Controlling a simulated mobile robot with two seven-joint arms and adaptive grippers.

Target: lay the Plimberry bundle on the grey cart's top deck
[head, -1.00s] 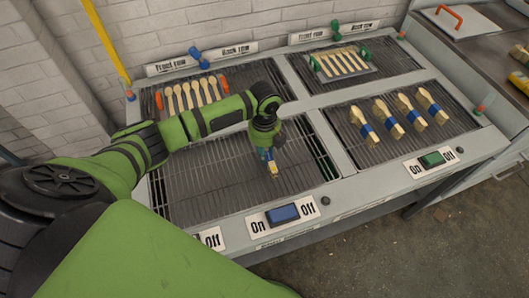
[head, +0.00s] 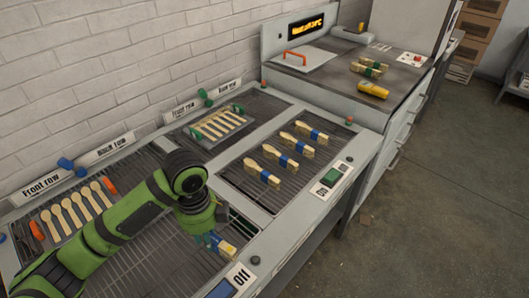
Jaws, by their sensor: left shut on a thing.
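My left gripper (head: 211,238) is shut on a light wooden bundle with a blue band (head: 229,249), held low over the front of the near grate. Its jaws hide part of the bundle, and I cannot read any name on it. Several similar blue-banded bundles (head: 270,177) lie in a row on the right-hand grate. Green-banded bundles (head: 367,69) lie on the dark counter beyond. A grey piece of furniture (head: 512,92) is cut off at the right edge; I cannot tell whether it is the grey cart. My right gripper is not in view.
Wooden spoons (head: 70,215) and a rack of wooden pieces (head: 217,124) lie on the rear grates. A yellow cylinder (head: 373,90) and an orange-handled plate (head: 297,57) are on the counter. Brown boxes (head: 478,25) stand at the back. The floor at right (head: 440,190) is clear.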

